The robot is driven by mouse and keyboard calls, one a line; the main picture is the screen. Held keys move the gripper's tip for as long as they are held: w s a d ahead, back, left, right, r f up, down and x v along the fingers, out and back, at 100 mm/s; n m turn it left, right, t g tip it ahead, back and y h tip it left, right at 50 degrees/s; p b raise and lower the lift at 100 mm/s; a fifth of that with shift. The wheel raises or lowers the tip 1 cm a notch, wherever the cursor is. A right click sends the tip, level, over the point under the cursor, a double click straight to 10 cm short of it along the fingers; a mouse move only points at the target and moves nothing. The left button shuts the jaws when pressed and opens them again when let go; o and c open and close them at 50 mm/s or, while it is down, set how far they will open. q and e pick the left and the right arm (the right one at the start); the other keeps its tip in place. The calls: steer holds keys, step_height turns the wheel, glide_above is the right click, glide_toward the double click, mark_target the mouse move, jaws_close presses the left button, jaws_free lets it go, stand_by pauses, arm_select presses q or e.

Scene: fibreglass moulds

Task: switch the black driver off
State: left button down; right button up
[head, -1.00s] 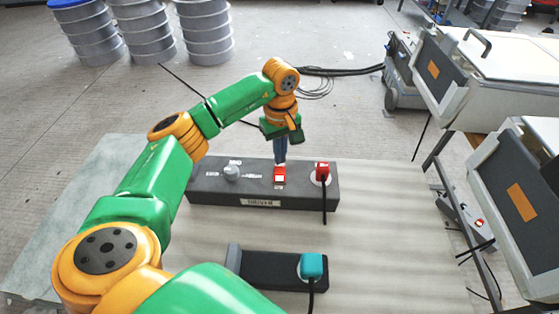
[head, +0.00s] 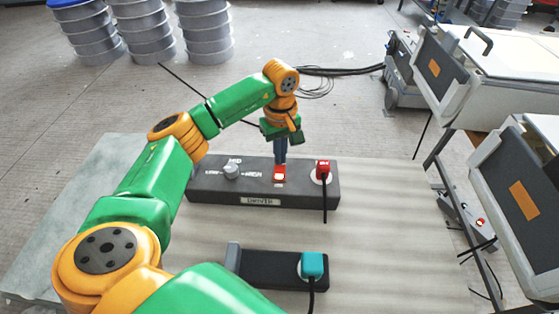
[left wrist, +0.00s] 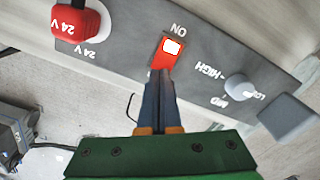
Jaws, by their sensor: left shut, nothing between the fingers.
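The black driver (head: 215,190) is a long dark box lying on the bench, with a "DRIVER" label on its front. Its red rocker switch (head: 280,175) has a white patch, and in the left wrist view the switch (left wrist: 157,62) sits beside the word "ON". I cannot tell which way the rocker is tipped. My left gripper (head: 281,163) points down at the switch, shut and empty. In the left wrist view its fingertips (left wrist: 160,75) overlap the switch's near edge; contact is unclear. My right gripper is not in view.
A grey knob (head: 232,171) marked with MID and HIGH and a red plug (head: 323,170) with a black cable flank the switch. A second dark box (head: 270,270) with a teal plug (head: 312,265) lies nearer. The pale bench (head: 390,220) is clear at right.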

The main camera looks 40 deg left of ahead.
arm_select(q)
steer(key=shift+f+b, duration=0.35)
steer(key=shift+f, duration=0.15)
step_height(320, 180, up, 7)
steer(key=p, duration=0.6)
steer(key=shift+r, duration=0.15)
